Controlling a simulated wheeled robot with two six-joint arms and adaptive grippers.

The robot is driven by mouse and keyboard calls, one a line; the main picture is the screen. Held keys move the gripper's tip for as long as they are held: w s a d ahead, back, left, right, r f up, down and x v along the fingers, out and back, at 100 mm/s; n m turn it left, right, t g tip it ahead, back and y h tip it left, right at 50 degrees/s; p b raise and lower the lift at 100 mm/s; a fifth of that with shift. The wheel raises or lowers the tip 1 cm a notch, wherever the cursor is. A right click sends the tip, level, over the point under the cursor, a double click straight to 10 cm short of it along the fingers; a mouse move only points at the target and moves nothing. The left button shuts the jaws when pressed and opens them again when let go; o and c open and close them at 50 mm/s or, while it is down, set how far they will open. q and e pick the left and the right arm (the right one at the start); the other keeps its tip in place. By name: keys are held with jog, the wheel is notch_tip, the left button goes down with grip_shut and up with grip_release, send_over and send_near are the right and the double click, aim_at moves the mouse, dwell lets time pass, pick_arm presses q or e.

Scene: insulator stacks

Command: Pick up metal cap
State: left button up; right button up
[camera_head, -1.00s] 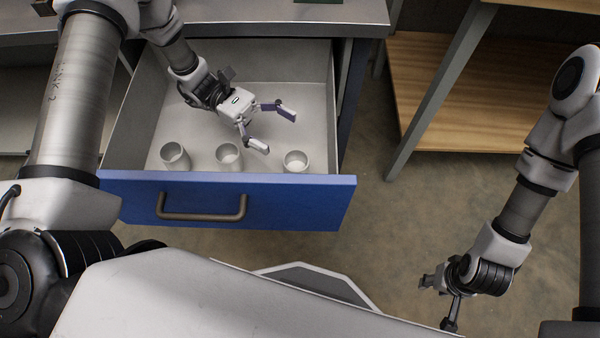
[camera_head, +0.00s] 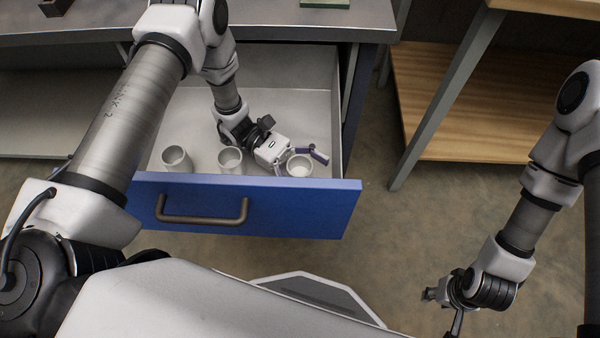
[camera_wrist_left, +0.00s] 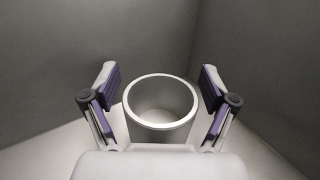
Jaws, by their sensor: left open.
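Three pale metal caps, open-topped cups, stand upright near the front of the open drawer: a left cap (camera_head: 177,158), a middle cap (camera_head: 230,160) and a right cap (camera_head: 299,167). My left gripper (camera_head: 298,160) is down in the drawer at the right cap. In the left wrist view the right cap (camera_wrist_left: 160,118) stands between the open fingers of my left gripper (camera_wrist_left: 158,90), with a gap visible on each side. My right gripper (camera_head: 444,308) hangs over the floor at the lower right, far from the caps; its finger opening is unclear.
The blue-fronted drawer (camera_head: 300,205) has a brown handle (camera_head: 203,220) and grey walls close around my left gripper. A grey worktop (camera_head: 300,22) lies above and behind it. A wooden shelf unit (camera_head: 450,110) stands at the right. The drawer's middle floor is clear.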

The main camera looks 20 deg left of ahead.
pick_arm(q)
jog(key=shift+a, duration=0.1)
jog(key=c, duration=1.5)
jog(key=shift+r, duration=0.1)
